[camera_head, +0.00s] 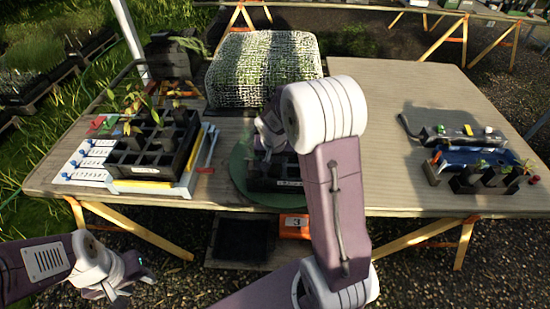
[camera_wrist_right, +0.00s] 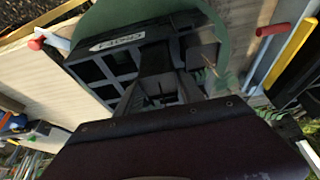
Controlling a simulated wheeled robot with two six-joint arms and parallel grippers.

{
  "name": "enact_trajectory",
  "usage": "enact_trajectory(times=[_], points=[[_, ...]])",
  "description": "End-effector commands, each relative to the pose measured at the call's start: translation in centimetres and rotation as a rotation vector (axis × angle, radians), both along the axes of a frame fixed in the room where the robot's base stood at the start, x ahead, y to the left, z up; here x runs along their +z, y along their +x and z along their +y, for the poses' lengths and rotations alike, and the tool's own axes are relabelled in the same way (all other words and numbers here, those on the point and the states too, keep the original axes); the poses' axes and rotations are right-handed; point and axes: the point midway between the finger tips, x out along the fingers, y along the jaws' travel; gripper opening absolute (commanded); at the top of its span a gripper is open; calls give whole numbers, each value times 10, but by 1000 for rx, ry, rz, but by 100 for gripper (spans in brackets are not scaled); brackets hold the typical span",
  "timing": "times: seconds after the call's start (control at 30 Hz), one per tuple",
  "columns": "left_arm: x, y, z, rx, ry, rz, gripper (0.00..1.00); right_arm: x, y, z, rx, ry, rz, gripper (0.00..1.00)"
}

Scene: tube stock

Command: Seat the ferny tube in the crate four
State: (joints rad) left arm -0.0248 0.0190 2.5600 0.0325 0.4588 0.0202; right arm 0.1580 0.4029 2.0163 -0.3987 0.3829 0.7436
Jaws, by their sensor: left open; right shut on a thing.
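A black crate (camera_head: 262,185) with square compartments stands on a round green mat (camera_head: 238,172) at the middle front of the table. My right gripper (camera_wrist_right: 160,92) is over this crate and shut on a dark tube (camera_wrist_right: 155,62), apparently the ferny tube, with green fronds beside the fingers. The arm hides much of it in the head view, and I cannot tell whether it is inside a compartment. My left gripper (camera_head: 122,287) is open and empty at the lower left, off the table.
Another black crate (camera_head: 138,163) with leafy seedlings stands on a white and yellow base at the left. A woven bale (camera_head: 262,68) is behind the middle crate. A small crate with seedlings (camera_head: 485,182) and a blue tray (camera_head: 462,156) are at the right.

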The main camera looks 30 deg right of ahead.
Motion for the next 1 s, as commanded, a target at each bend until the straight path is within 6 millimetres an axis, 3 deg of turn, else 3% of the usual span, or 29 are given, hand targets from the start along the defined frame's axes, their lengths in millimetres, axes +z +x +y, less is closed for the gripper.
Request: enact_trajectory(times=[0.6,1.0], points=[[-33,0,0,0,0,0,41,-32,0,0,0,-1,-1,0],[-34,0,0,0,0,0,41,-33,0,0,0,-1,-1,0]])
